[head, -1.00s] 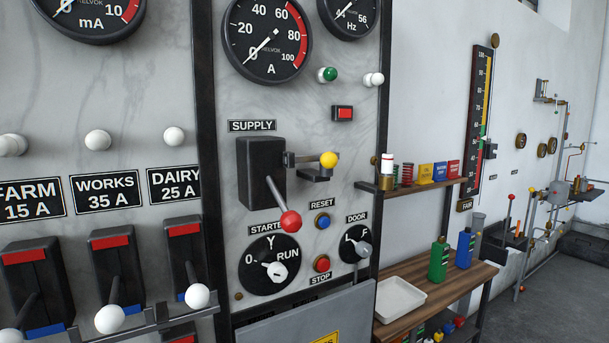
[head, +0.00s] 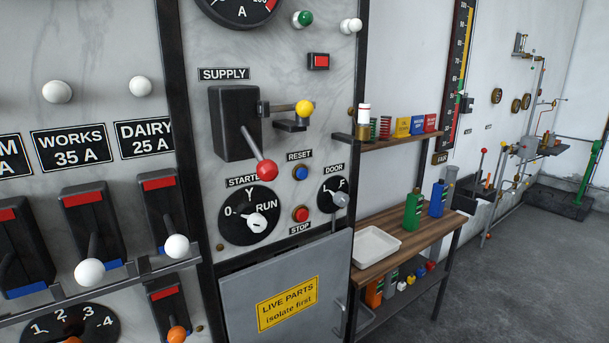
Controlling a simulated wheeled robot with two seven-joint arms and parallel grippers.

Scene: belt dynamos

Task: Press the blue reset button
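The blue reset button (head: 301,173) sits on the grey marble panel in the head view, under the RESET label (head: 300,155). It has a brass-coloured ring around it. The red stop button (head: 301,214) is directly below it, above the STOP label. The red-knobbed supply lever (head: 266,169) is just left of the blue button and points down to the right. Neither of my grippers shows in the head view.
The starter dial (head: 250,216) is lower left of the button, and the door knob (head: 340,199) is lower right. A yellow-knobbed latch (head: 304,108) sticks out above. A grey door (head: 284,315) is below. A wooden bench (head: 432,228) stands at right, with open floor beyond.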

